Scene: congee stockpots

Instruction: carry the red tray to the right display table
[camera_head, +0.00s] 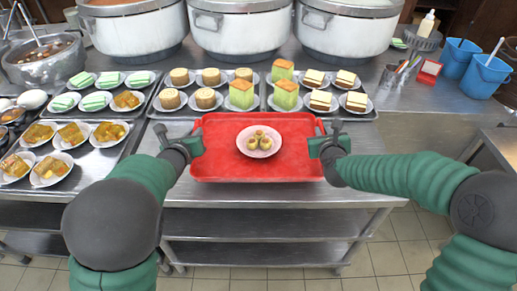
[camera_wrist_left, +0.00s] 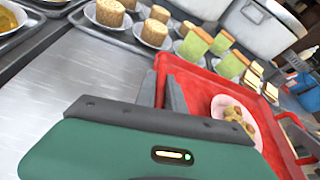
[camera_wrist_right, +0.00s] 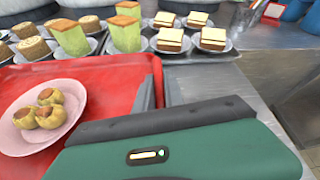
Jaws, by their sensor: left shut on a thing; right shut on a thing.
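The red tray (camera_head: 222,165) lies level at the front edge of the steel counter in the head view. It carries a pink plate (camera_head: 245,149) with several small round pastries (camera_head: 260,142). My left gripper (camera_head: 196,145) is shut on the tray's left rim. My right gripper (camera_head: 322,146) is shut on its right rim. The tray also shows in the left wrist view (camera_wrist_left: 196,84) and the right wrist view (camera_wrist_right: 108,84). I cannot tell whether the tray touches the counter. The fingertips are partly hidden at the rims.
Metal trays of plated cakes (camera_head: 208,98) stand right behind the red tray, with more plates (camera_head: 60,165) at the left. Large stockpots (camera_head: 240,28) line the back. Blue buckets (camera_head: 484,76) stand at the right. Another steel table (camera_head: 497,150) shows at the right edge, beyond a floor gap.

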